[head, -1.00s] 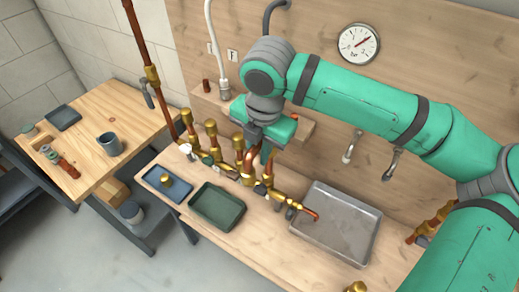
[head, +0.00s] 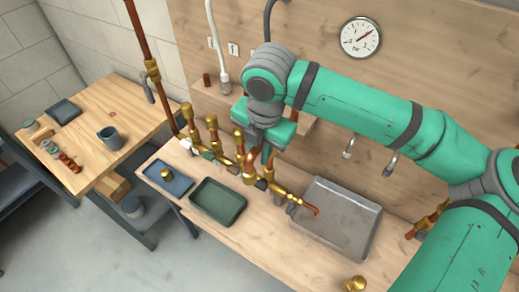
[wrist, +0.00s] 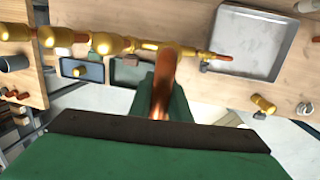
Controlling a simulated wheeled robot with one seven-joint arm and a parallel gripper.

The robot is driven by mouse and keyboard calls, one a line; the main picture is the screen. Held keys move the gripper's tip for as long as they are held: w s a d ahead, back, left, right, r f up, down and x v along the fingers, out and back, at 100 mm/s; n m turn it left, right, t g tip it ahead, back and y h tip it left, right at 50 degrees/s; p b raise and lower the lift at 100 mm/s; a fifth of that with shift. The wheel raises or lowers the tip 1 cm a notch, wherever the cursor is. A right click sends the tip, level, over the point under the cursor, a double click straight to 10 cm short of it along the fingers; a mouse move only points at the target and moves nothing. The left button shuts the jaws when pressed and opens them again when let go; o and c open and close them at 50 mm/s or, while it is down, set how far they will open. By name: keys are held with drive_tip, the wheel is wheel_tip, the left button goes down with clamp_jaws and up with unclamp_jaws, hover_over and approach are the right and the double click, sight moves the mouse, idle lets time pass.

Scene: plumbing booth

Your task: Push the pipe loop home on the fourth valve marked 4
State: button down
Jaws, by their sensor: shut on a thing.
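My gripper (head: 262,145) is shut on the copper pipe loop (head: 250,162), above the right part of the brass valve row (head: 222,160) along the back of the bench. In the wrist view the loop (wrist: 163,80) stands up between the green fingers. Its lower end runs toward the brass fittings near the fourth valve (head: 264,184). The gripper and loop cover part of that spot, and I cannot tell whether the ends are fully seated. The number 4 marking is not readable. Several upright brass-capped pipes (head: 212,128) stand to the left.
A grey metal tray (head: 338,240) lies right of the valves. A green tray (head: 218,222) and a blue tray (head: 160,188) lie in front. A loose brass fitting (head: 355,284) sits at the front edge. A wooden side table (head: 88,120) with a mug (head: 110,138) stands left.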

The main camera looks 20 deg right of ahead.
drive_tip(key=shift+f, duration=0.75)
drive_tip(key=c, duration=1.6)
unclamp_jaws()
drive_tip(key=r, duration=0.3)
drive_tip(key=s+r, duration=0.1)
drive_tip(key=r, duration=0.6)
drive_tip(key=shift+s+r, duration=0.3)
drive_tip(key=shift+r, duration=0.05)
wheel_tip(320, 180, up, 6)
drive_tip(key=shift+s, duration=0.1)
